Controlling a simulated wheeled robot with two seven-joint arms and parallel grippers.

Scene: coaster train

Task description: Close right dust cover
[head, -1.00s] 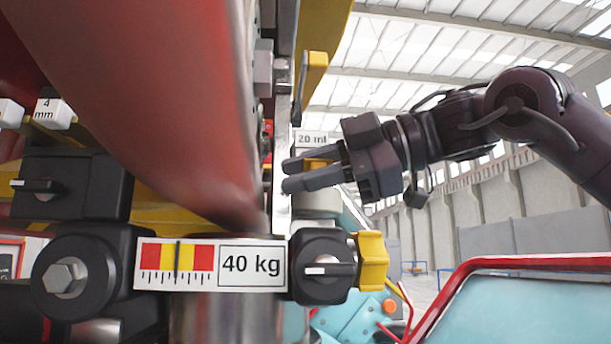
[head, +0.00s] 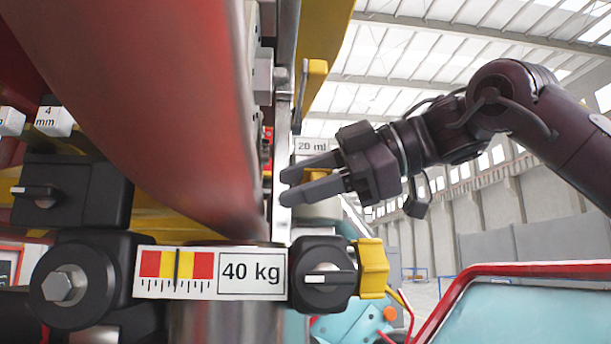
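My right gripper (head: 285,187) comes in from the right, its two dark fingers pointing left with a gap between them. It is open, and I see nothing held. The fingertips are in front of or close to a pale upright strip (head: 283,140), just below the 20 ml label (head: 311,146); I cannot tell whether they touch. A yellow cap-like piece (head: 373,268) sits at the right side of a black knob (head: 323,274), below the gripper and apart from it. I cannot tell for sure which part is the right dust cover. My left gripper is not in view.
A large red curved tube (head: 140,100) fills the upper left. A yellow piece (head: 316,75) stands above the gripper. A red-rimmed panel (head: 530,270) is at the lower right.

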